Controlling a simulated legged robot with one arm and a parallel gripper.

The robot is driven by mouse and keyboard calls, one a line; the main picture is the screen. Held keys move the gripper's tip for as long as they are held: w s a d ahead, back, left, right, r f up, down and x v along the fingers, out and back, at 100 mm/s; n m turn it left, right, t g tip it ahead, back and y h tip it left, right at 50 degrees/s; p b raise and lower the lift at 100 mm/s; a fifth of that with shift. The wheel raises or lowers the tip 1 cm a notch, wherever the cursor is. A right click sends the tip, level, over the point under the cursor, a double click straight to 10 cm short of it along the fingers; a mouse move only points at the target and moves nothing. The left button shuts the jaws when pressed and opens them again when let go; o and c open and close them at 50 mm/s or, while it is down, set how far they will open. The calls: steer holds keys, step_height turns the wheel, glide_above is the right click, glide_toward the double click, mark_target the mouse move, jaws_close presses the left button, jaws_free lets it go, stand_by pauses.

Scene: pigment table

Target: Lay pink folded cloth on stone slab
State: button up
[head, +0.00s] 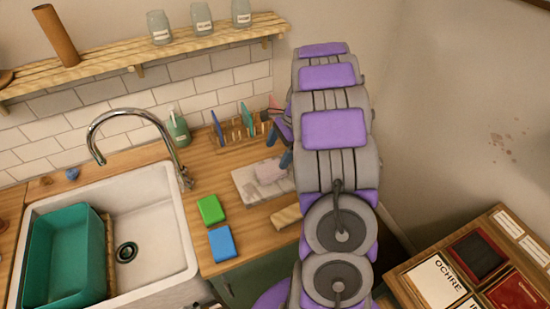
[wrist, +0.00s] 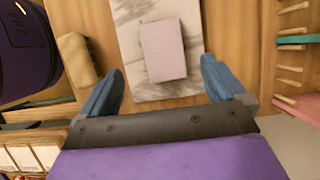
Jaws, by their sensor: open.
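The pink folded cloth (wrist: 163,51) lies flat on the pale veined stone slab (wrist: 128,18) in the wrist view. In the head view the cloth (head: 270,171) rests on the slab (head: 248,190), partly hidden by my arm. My gripper (wrist: 158,80) is open, with its blue fingers spread to either side of the cloth's near end. The fingers look apart from the cloth, with nothing between them. In the head view the gripper's blue fingers show beside the slab at my arm's left edge.
A green block (head: 211,209) and a blue block (head: 221,244) lie on the counter by the sink (head: 165,235). A wooden rack (head: 236,133) stands behind the slab. A tan block (head: 286,216) lies in front of it. A green soap bottle (head: 179,128) stands near the tap.

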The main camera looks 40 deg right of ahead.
steer(key=s+a+r+n+g+h, duration=0.1)
steer(key=s+a+r+n, duration=0.45)
steer(key=a, duration=0.55)
steer(key=s+a+r+n+g+h, duration=0.1)
steer(key=s+a+r+n, duration=0.5)
steer(key=a, duration=0.4)
steer(key=s+a+n+h, duration=0.1)
steer(key=s+a+n, duration=0.2)
steer(key=s, duration=0.6)
steer(key=s+a+n+g+h, duration=0.1)
steer(key=s+a+n, duration=0.1)
steer(key=s+n, duration=0.4)
steer(key=shift+s+a+r, duration=0.35)
steer(key=shift+s+a, duration=0.05)
steer(key=shift+s, duration=0.95)
steer(key=shift+a+n, duration=0.15)
steer(key=shift+n, duration=0.1)
